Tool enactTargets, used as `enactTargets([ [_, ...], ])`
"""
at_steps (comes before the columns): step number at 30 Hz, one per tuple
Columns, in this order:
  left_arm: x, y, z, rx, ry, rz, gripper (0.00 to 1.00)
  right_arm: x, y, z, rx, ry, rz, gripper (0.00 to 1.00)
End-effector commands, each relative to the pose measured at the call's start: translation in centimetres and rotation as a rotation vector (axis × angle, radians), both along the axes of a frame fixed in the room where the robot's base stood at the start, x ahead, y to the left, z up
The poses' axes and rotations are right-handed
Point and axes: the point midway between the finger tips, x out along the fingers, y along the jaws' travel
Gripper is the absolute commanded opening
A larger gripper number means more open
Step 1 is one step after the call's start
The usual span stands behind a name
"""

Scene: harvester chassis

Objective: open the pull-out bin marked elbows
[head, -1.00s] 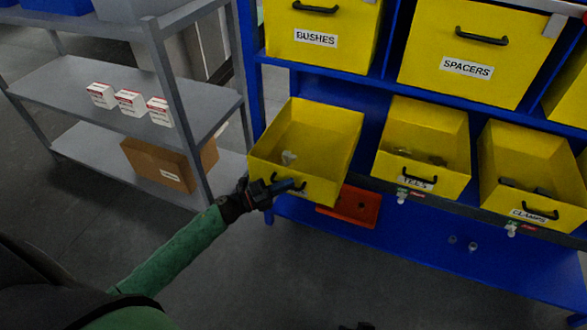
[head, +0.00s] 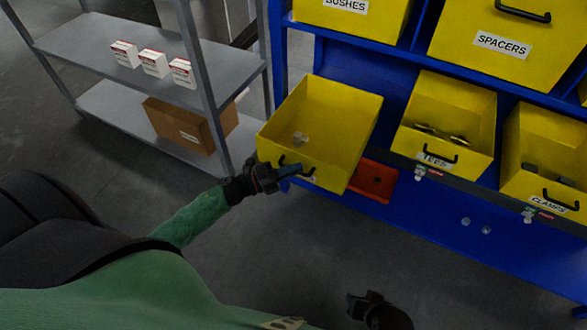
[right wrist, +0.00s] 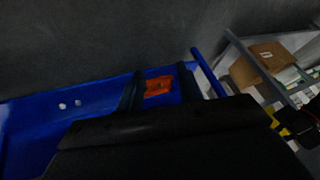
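A yellow pull-out bin (head: 352,128) stands out from the blue rack, further forward than the bins to its right.
Bins marked TEES (head: 443,135) and CLAMPS (head: 548,155) sit to the right, with a SPACERS bin (head: 490,65) above. A red tray (head: 374,181) is below the pulled-out bin. A grey shelf (head: 85,48) with boxes stands left. Floor in front is clear.

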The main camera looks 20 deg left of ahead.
Motion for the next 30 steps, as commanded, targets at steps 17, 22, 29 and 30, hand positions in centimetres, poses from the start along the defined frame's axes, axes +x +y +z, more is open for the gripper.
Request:
enactTargets([
  [17, -0.9, 1.0, -0.4, 0.0, 0.001, 0.001, 0.33, 0.3, 0.0, -0.8, 0.002, -0.012, -0.004, 0.36],
  [22, -2.6, 2.7, -0.8, 0.0, 0.003, 0.0, 0.33, 0.5, 0.1, -3.6, 0.003, -0.026, -0.012, 0.36],
  [29, -4.4, 4.9, -1.1, 0.0, 0.001, 0.001, 0.33, 0.6, 0.3, -5.7, 0.008, -0.044, -0.019, 0.36],
  [30, -4.7, 5.1, -1.1, 0.0, 0.001, 0.001, 0.33, 0.6, 0.3, -5.9, 0.009, -0.045, -0.02, 0.36],
])
